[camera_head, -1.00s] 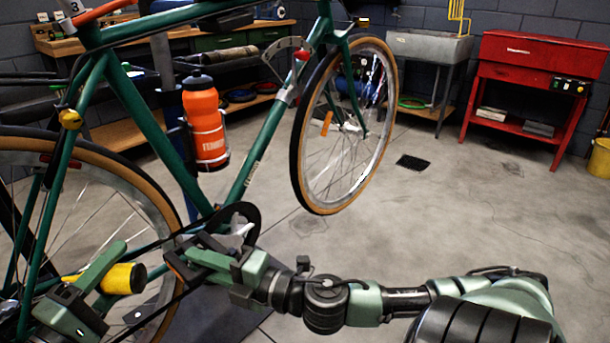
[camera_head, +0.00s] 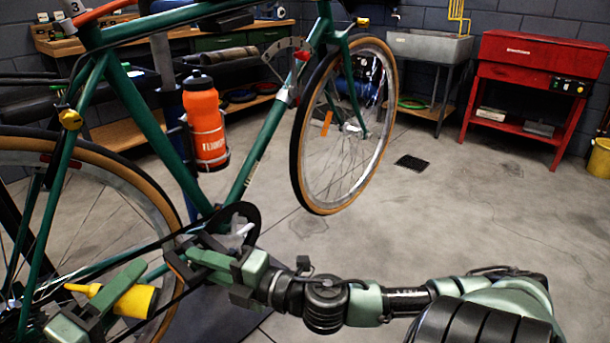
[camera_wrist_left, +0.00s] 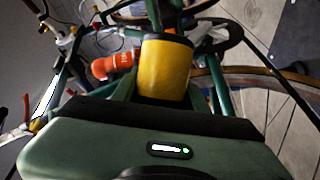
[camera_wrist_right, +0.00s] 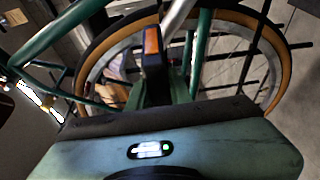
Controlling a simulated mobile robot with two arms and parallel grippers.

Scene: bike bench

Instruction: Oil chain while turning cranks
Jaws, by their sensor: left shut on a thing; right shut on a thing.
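A yellow oil bottle (camera_head: 138,301) lies tilted in my left gripper (camera_head: 112,297), its narrow nozzle pointing left towards the rear wheel. The nozzle tip shows close to the chain line; I cannot tell if they touch. The bottle's base also shows in the left wrist view (camera_wrist_left: 165,70). My right gripper (camera_head: 200,256) is shut on the near pedal, below the black chainring (camera_head: 247,213). The pedal (camera_wrist_right: 152,47) shows with an orange reflector between the fingers in the right wrist view. The chain runs left from the chainring, partly hidden by the left gripper.
The green bike frame (camera_head: 135,105) stands over the work area, with an orange water bottle (camera_head: 204,120) on it. The rear wheel (camera_head: 150,205) is close beside the left gripper. A red cabinet (camera_head: 530,65) and a sink (camera_head: 430,45) stand far back. The floor on the right is open.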

